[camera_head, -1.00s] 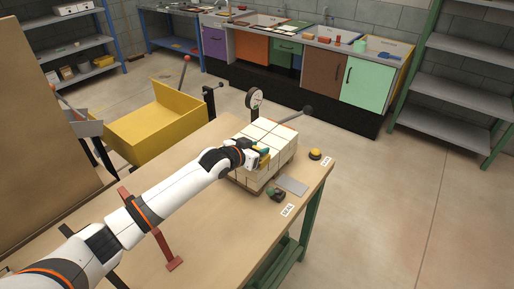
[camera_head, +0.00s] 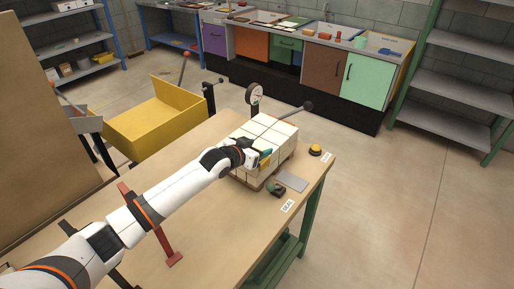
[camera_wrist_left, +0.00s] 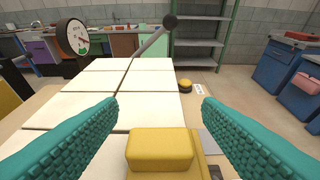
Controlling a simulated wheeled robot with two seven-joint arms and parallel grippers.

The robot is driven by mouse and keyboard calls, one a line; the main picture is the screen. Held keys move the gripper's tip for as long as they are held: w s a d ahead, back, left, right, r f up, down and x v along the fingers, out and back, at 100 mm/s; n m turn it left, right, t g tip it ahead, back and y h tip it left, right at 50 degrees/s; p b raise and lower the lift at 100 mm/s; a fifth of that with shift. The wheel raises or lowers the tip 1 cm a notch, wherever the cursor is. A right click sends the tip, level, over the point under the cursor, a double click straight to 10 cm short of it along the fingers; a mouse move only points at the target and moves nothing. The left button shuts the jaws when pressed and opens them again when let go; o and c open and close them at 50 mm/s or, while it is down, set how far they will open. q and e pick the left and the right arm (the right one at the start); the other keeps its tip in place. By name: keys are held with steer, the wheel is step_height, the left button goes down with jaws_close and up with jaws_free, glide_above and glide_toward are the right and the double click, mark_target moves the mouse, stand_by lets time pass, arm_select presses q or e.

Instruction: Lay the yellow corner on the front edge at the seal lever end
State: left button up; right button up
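The yellow corner (camera_wrist_left: 160,148) shows at the bottom of the left wrist view, at the near edge of the pale brick stack (camera_wrist_left: 85,108). It appears to rest against that edge; its underside is hidden. My left gripper (camera_wrist_left: 160,105) has its teal fingers apart on either side of the yellow corner, with gaps showing. In the head view my left gripper (camera_head: 264,155) is at the front side of the stack (camera_head: 266,133). A lever with a dark knob (camera_head: 307,107) rises behind the stack, and a SEAL label (camera_head: 288,206) lies on the table's front edge. My right gripper is out of view.
A gauge (camera_head: 254,95) stands behind the stack. A yellow button (camera_head: 315,150), a grey plate (camera_head: 292,182) and a small dark device (camera_head: 276,188) are on the table near its front edge. A yellow bin (camera_head: 150,132) stands beyond the table; the table (camera_head: 215,235) has free room at front.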

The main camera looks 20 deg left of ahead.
arm_select(q)
steer(key=shift+r, duration=0.2)
steer(key=r+b+v, duration=0.1)
steer(key=v, duration=1.1)
